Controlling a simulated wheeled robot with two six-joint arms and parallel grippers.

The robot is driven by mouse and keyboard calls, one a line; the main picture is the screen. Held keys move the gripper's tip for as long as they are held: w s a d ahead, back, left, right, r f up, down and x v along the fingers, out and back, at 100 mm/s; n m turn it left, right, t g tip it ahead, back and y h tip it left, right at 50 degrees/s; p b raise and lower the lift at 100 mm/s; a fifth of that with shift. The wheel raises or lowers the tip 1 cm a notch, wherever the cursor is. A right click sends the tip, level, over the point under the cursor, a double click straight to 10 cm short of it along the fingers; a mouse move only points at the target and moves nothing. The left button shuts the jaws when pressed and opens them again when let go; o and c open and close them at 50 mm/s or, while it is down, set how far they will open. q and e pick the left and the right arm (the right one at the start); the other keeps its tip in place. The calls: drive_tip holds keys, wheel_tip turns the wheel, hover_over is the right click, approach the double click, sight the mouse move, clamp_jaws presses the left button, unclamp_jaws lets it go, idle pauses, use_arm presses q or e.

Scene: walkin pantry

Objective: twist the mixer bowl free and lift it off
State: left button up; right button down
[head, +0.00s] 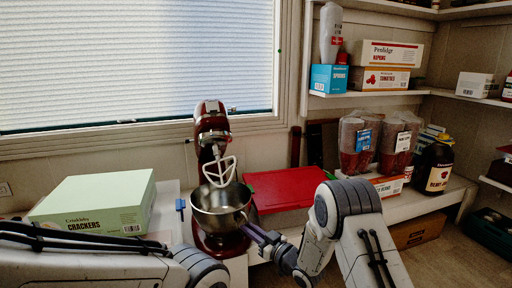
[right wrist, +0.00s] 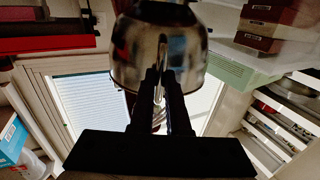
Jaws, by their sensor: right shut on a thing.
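The dark red stand mixer (head: 211,122) stands on the white counter below the window, with a pale beater (head: 219,170) hanging from its head. The shiny steel mixer bowl (head: 218,212) sits upright under the head, around the beater's lower end. My right gripper (head: 252,226) reaches the bowl's right side and is shut on it. In the right wrist view, the two black fingers (right wrist: 167,88) close around a thin shiny part on the side of the bowl (right wrist: 135,55), which looks like its handle. The bowl's base joint is mostly hidden. My left arm crosses the lower left; its gripper is out of view.
A green cracker box (head: 98,203) lies left of the mixer. A red board (head: 285,188) lies to its right. Farther right are clear canisters (head: 357,145) and a dark bottle (head: 434,168). A shelf (head: 365,97) with boxes hangs above. The space above the cracker box is clear.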

drive_tip(key=shift+r, duration=0.25)
